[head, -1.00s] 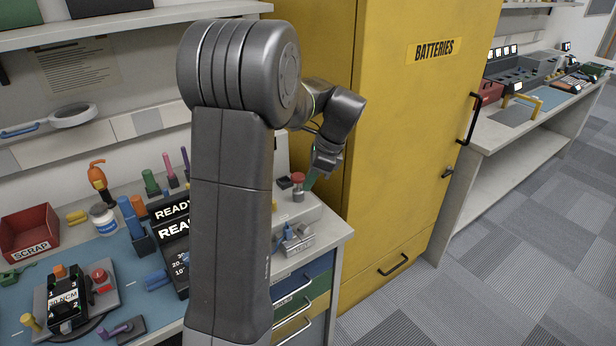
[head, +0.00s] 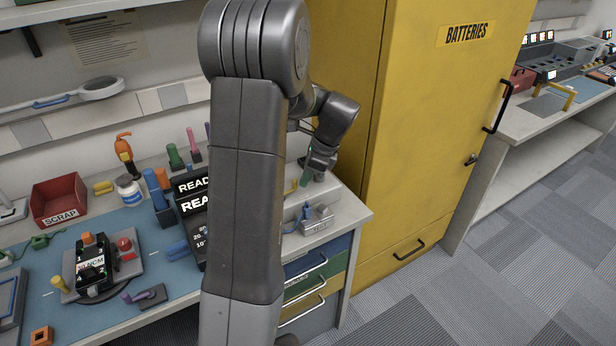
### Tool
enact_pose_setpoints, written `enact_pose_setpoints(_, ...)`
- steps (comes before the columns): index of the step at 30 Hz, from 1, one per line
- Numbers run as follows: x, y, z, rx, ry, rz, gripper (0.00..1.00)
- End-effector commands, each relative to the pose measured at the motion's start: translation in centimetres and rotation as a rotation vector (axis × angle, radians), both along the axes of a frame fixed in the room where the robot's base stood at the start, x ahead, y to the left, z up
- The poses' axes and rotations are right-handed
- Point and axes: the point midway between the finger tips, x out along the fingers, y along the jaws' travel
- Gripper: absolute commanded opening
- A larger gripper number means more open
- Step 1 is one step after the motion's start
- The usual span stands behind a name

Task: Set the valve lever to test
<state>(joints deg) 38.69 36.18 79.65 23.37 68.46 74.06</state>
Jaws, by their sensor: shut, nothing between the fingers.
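I cannot read any valve marking or a test position, so which piece is the valve lever is unclear. A purple lever (head: 143,296) on a dark base lies at the bench's front left, far from my gripper. My own arm hides part of the bench middle.
A small grey fixture (head: 317,219) with a blue peg stands in front of the gripper. A tall yellow battery cabinet (head: 420,130) stands close on the right.

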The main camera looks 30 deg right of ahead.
Motion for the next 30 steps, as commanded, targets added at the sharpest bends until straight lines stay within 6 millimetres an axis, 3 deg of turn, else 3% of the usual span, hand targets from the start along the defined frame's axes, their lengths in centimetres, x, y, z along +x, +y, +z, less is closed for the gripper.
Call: enact_pose_setpoints(30,1.3,0.0,0.1,0.002,0.001,0.182,0.00)
